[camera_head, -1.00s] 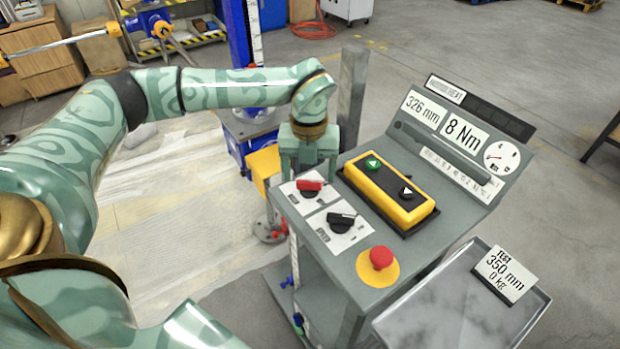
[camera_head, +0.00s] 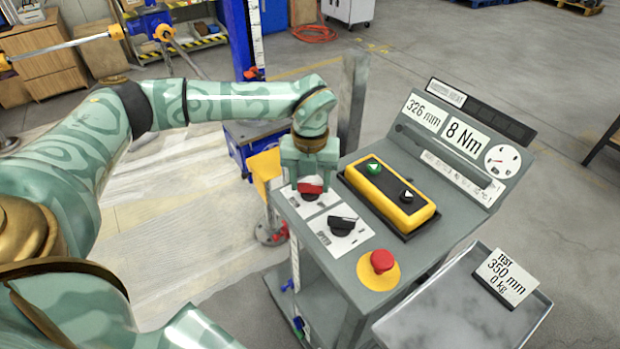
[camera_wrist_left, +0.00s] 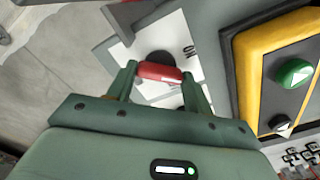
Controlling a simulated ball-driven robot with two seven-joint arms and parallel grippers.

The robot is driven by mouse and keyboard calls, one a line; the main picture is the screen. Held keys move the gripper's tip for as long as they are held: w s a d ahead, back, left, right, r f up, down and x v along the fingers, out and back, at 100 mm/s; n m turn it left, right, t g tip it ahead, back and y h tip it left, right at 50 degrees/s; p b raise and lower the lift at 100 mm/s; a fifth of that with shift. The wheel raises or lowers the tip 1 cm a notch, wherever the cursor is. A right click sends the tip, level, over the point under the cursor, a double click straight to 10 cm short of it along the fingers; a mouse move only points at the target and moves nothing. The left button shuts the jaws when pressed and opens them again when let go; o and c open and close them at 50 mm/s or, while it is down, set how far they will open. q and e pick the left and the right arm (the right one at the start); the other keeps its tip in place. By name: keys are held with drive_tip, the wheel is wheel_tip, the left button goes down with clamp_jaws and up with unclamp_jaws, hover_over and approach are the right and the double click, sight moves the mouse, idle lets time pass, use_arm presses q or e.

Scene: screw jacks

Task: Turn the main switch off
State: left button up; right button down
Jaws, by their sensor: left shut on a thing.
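The main switch (camera_head: 311,188) is a rotary switch with a red handle on a white plate at the upper left of the grey control panel (camera_head: 340,268). Its red handle also shows in the left wrist view (camera_wrist_left: 158,73), lying crosswise between the fingers, with a dark round base behind it. My left gripper (camera_head: 310,181) is over the switch, with one finger at each end of the handle; it is shut on it. The finger at each side also shows in the left wrist view. My right gripper is in neither view.
A black speed knob (camera_head: 342,224) sits just in front of the switch. A yellow button box (camera_head: 408,220) with green and black buttons is to the right. A red emergency button (camera_head: 382,261) is nearer the front. A grey post (camera_head: 352,100) stands behind the panel.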

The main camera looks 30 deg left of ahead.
sight(310, 184)
use_arm(q)
drive_tip(key=shift+r+m+p, duration=0.3)
drive_tip(key=shift+m+p, duration=0.9)
drive_tip(key=shift+p, duration=0.05)
drive_tip(key=m+p, duration=0.2)
drive_tip(key=shift+m, duration=0.4)
drive_tip(key=m+p, duration=0.2)
drive_tip(key=m, duration=0.1)
drive_tip(key=shift+w, duration=0.1)
drive_tip(key=shift+f+m+p, duration=0.15)
drive_tip(key=shift+m+p, duration=0.55)
drive_tip(key=shift+m, duration=0.2)
drive_tip(key=o, duration=1)
drive_tip(key=shift+f, duration=0.1)
wheel_tip(310, 184, up, 16)
drive_tip(key=shift+r+p, duration=0.2)
drive_tip(key=shift+p, duration=0.3)
